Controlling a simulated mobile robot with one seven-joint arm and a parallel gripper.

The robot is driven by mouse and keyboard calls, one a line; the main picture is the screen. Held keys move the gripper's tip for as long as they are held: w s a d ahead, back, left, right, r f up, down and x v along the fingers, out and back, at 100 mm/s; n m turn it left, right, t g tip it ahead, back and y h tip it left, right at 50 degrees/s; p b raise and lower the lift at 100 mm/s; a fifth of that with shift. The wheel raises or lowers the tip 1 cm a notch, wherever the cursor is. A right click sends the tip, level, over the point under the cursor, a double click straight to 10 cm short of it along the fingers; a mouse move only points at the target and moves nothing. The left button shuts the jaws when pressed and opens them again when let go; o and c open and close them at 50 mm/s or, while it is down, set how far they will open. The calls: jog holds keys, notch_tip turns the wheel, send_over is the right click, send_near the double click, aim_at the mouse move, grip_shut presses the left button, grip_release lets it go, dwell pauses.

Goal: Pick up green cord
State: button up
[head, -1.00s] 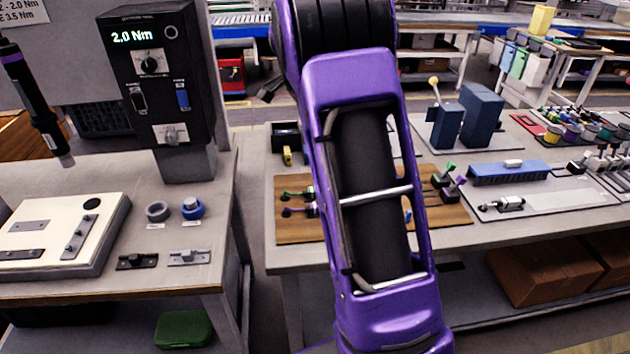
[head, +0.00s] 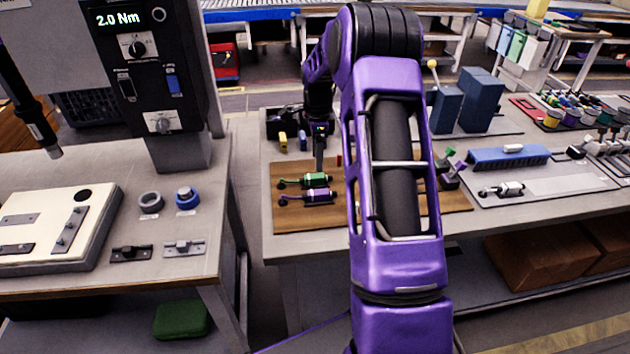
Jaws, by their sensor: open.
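My gripper (head: 319,166) points down just behind and above the green piece. It is open and looks empty. The fingertips are small and dark, so I cannot tell whether they touch the green piece.
More green and purple parts (head: 450,165) stand at the mat's right end, partly behind my arm. A dark bin (head: 282,125) and a yellow item (head: 283,142) are behind the mat. A black control panel (head: 140,70) stands on the left bench.

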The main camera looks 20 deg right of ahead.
aim_at(315, 176)
jog(key=shift+w+a+f, duration=0.1)
jog(key=shift+a+f, duration=0.05)
jog(key=shift+f, duration=1.35)
jog(key=shift+a+f, duration=0.15)
jog(key=shift+f, duration=1.35)
grip_shut()
